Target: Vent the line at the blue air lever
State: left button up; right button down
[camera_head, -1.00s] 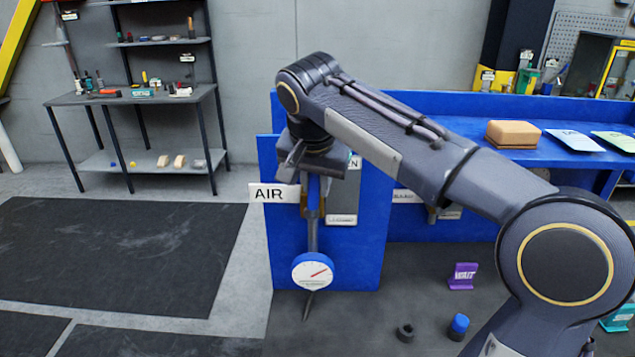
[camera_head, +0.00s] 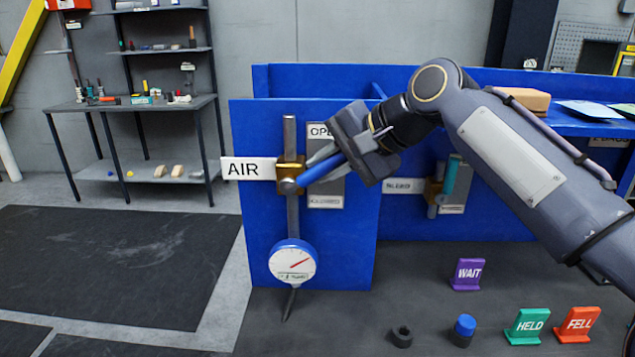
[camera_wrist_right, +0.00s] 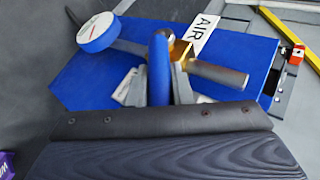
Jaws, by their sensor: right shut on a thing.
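The blue air lever (camera_head: 316,173) sticks out to the right and slightly up from the brass valve (camera_head: 291,175) on the vertical pipe. My right gripper (camera_head: 326,160) is shut on the lever, its arm coming in from the right. In the right wrist view the lever (camera_wrist_right: 158,58) stands between the two fingers of the gripper (camera_wrist_right: 160,85). The white AIR sign (camera_head: 248,169) is left of the valve. A plate (camera_head: 325,187) behind the lever reads OPEN, partly covered, at its top and seemingly CLOSED at its bottom. The round gauge (camera_head: 292,264) below has a red needle pointing up-right. My left gripper is out of view.
A second valve labelled BLEED (camera_head: 436,190) has a teal lever on the right. A purple WAIT tag (camera_head: 468,273), green HELD tag (camera_head: 527,325), red FELL tag (camera_head: 578,324), blue-topped piece (camera_head: 463,328) and dark nut (camera_head: 402,336) stand on the bench top.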

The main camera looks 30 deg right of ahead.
jog(key=shift+s+d+f+m+t+y+b, duration=0.1)
jog(key=shift+d+f+m+t+y+b, duration=0.2)
jog(key=shift+f+t+y+b, duration=1.2)
jog(key=shift+s+d+f+m+t+y+b, duration=0.15)
jog(key=shift+m+b, duration=0.2)
jog(key=shift+b, duration=2.4)
jog(key=shift+s+d+f+m+t+y+b, duration=0.15)
jog(key=shift+f+m+t+y+b, duration=0.45)
jog(key=shift+b, duration=1.55)
jog(key=shift+f+y, duration=0.2)
jog(key=shift+y, duration=0.05)
jog(key=c, duration=1.3)
grip_release()
jog(key=shift+n, duration=0.25)
jog(key=v, duration=0.7)
jog(key=shift+s+d+p, duration=0.25)
jog(key=shift+s+p, duration=0.05)
jog(key=shift+p, duration=0.15)
